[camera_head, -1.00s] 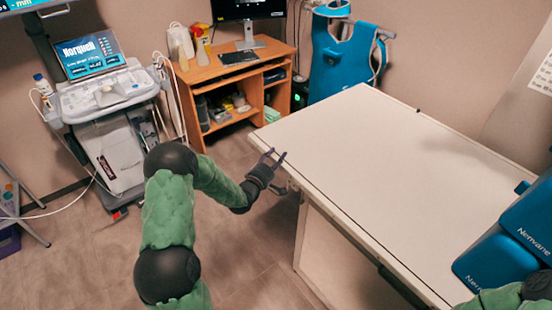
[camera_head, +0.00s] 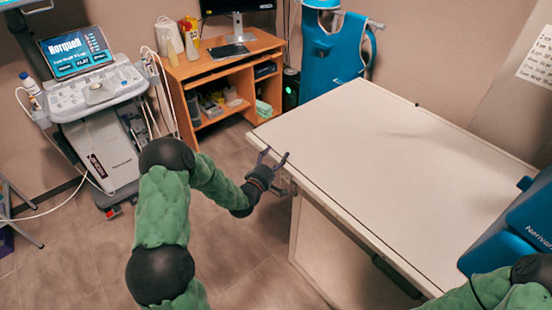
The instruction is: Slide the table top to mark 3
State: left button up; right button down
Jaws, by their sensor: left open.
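The white table top (camera_head: 385,165) lies on a pale table body (camera_head: 335,260) and fills the right half of the head view. My left gripper (camera_head: 271,160) is open at the table top's left edge, near its far left corner. Its fingers point toward the edge, and nothing shows between them. I cannot tell whether it touches the edge or a small fitting there. No numbered mark can be made out. Part of my right arm shows at the lower right, but its gripper is not in view.
A blue padded thing (camera_head: 515,230) stands at the table's right side. A wooden desk (camera_head: 212,70) with a monitor stands behind. An ultrasound cart (camera_head: 100,100) stands at the left. A blue apron (camera_head: 334,50) hangs at the back. Floor is free left of the table.

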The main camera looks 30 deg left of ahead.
pick_arm(q)
jog(key=s, duration=1.2)
dwell(0.3)
